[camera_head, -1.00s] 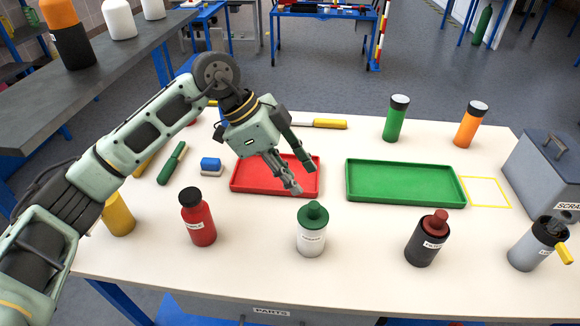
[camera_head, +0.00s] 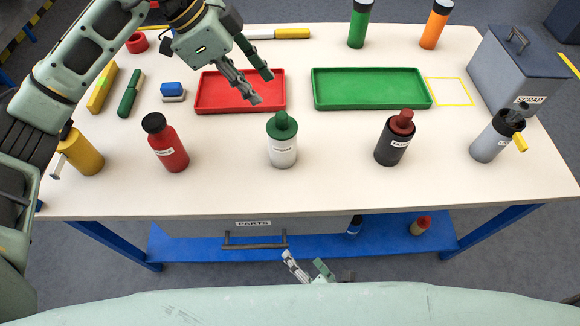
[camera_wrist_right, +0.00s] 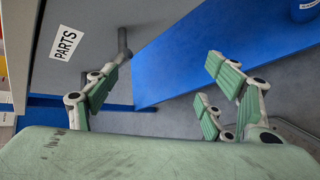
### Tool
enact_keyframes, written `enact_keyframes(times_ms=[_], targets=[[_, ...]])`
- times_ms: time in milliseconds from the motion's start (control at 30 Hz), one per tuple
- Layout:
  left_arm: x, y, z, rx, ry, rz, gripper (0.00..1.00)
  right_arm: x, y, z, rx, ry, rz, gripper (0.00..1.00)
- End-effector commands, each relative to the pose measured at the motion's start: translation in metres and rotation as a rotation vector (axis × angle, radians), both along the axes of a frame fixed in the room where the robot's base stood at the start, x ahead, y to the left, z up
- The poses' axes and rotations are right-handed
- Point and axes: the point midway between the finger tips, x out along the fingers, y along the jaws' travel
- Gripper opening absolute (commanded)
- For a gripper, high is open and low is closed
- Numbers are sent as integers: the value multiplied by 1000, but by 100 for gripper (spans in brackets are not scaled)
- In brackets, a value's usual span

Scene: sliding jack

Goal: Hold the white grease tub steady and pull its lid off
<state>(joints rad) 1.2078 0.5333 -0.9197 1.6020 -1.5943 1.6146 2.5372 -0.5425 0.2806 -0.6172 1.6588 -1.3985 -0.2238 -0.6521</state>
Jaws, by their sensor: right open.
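The white grease tub (camera_head: 283,156) stands upright near the front middle of the table. Its green lid (camera_head: 282,126) with a knob is on top. My left gripper (camera_head: 264,88) is open and empty, over the right part of the red tray. It is behind and slightly left of the tub, apart from it. My right gripper (camera_head: 305,267) is low in front of the table, below the top and near the drawer handle. In the right wrist view its fingers (camera_wrist_right: 162,88) are spread with nothing between them. The tub is not in the right wrist view.
A red bottle (camera_head: 168,147) stands left of the tub and a dark bottle (camera_head: 394,142) stands right. A red tray (camera_head: 212,106) and a green tray (camera_head: 370,90) lie behind. The drawer front (camera_head: 190,230) and handle (camera_head: 255,246) are near my right gripper.

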Motion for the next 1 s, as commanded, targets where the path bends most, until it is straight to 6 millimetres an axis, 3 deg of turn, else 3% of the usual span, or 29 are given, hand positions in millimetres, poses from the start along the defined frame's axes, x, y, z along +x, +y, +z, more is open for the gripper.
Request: enact_keyframes(times_ms=[100, 233, 433, 500, 700, 800, 1000], targets=[[0, 0, 0, 0, 0, 0, 31, 8, 42, 60, -103, -204, 122, 75], [0, 0, 0, 0, 0, 0, 31, 21, 75, 122, -251, -424, 196, 75], [0, 0, 0, 0, 0, 0, 31, 41, 98, 210, -498, -711, 225, 75], [0, 0, 0, 0, 0, 0, 31, 65, 91, 228, -614, -791, 200, 75], [0, 0, 0, 0, 0, 0, 31, 130, 51, 216, -758, -815, 119, 75], [0, 0, 0, 0, 0, 0, 31, 152, 36, 214, -800, -817, 86, 75], [0, 0, 0, 0, 0, 0, 31, 175, 25, 214, -831, -815, 58, 75]])
